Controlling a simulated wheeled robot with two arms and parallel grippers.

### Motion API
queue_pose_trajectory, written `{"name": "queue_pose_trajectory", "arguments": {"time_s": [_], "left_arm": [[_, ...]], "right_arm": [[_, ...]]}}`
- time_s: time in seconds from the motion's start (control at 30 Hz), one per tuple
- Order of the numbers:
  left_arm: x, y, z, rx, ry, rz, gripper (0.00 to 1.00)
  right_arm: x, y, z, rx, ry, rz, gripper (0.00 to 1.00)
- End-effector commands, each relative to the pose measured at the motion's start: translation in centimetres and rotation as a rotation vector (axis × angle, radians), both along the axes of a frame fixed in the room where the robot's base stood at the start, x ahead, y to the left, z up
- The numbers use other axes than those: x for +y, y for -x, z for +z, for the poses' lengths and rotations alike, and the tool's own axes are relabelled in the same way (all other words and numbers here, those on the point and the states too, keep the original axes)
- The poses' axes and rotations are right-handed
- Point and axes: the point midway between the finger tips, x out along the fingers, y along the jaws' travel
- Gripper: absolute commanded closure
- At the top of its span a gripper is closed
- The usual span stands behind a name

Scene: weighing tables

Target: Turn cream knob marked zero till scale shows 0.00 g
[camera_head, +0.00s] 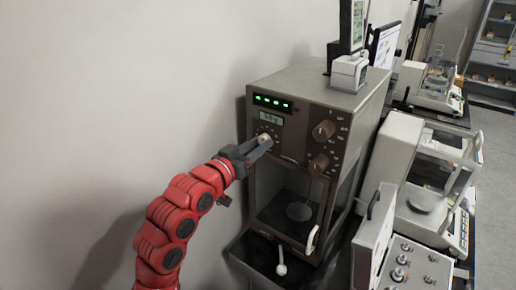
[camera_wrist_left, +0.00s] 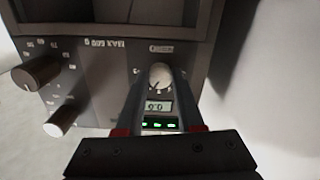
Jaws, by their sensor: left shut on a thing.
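The scale (camera_head: 360,110) is a tall grey-brown cabinet with a dark front panel and a glazed weighing chamber below. The cream knob (camera_head: 265,138) sits at the panel's left, under a small display (camera_head: 271,116) whose digits are too small to read surely. My left gripper (camera_head: 262,144) is shut on this knob, coming from the lower left. In the left wrist view the panel appears upside down, with the cream knob (camera_wrist_left: 160,75) between the two fingertips and the display (camera_wrist_left: 158,106) below it, only partly legible. My right gripper is not in view.
Green lights (camera_head: 273,102) glow above the display. A small pan (camera_head: 299,211) stands in the chamber.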

Motion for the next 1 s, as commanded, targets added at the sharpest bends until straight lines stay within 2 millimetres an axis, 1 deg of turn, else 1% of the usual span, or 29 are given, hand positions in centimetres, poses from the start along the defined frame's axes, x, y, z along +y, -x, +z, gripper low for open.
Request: {"name": "queue_pose_trajectory", "arguments": {"time_s": [0.17, 0.2, 0.33, 0.63, 0.73, 0.87, 1.0], "left_arm": [[0.0, 0.0, 0.1, -0.001, 0.001, 0.001, 1.00], [0.0, 0.0, 0.1, -0.001, 0.001, 0.001, 0.56], [0.0, 0.0, 0.1, 0.000, 0.001, 0.000, 0.33], [0.1, 0.1, 0.0, 0.001, 0.001, 0.000, 0.33], [0.5, 0.5, 0.0, 0.001, 0.002, 0.001, 0.33], [1.8, 2.2, 0.0, 0.002, 0.001, 0.002, 0.33], [3.8, 5.0, 0.1, -0.003, 0.002, 0.005, 0.33]], "right_arm": [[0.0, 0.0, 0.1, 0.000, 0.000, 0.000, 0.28], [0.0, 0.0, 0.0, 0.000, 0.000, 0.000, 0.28], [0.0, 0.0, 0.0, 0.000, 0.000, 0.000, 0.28], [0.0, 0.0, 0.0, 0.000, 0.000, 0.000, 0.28], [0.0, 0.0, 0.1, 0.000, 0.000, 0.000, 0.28], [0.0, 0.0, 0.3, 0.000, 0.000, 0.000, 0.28], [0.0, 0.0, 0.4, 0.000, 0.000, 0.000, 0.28]]}}
